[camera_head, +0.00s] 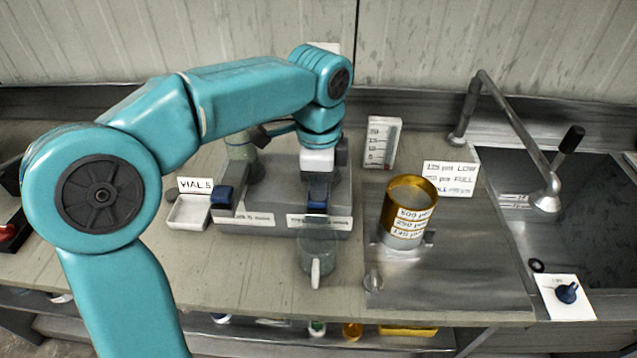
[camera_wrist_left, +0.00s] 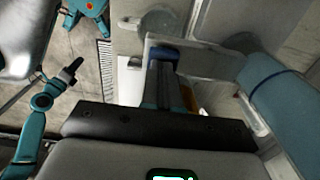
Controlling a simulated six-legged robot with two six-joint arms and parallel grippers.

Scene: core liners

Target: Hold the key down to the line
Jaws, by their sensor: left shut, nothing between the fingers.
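Two blue keys stand on the front of a grey dispenser (camera_head: 277,212), a left key (camera_head: 222,197) and a right key (camera_head: 317,208). My left gripper (camera_head: 318,196) is shut and empty, pointing down at the right key; its fingertips are at or just above it, and contact cannot be told. In the left wrist view, the fingers (camera_wrist_left: 163,83) reach to the blue key (camera_wrist_left: 163,55). A clear cup (camera_head: 318,246) with a pale handle stands in front, below the right key. No line or liquid level is readable on it. My right gripper is not in view.
A gold-banded can (camera_head: 412,207) stands on a metal plate at right. A scale card (camera_head: 382,143) and text card (camera_head: 450,178) stand behind. A white tray (camera_head: 188,212) is at left. A sink with a tap (camera_head: 546,200) is far right. The front left counter is clear.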

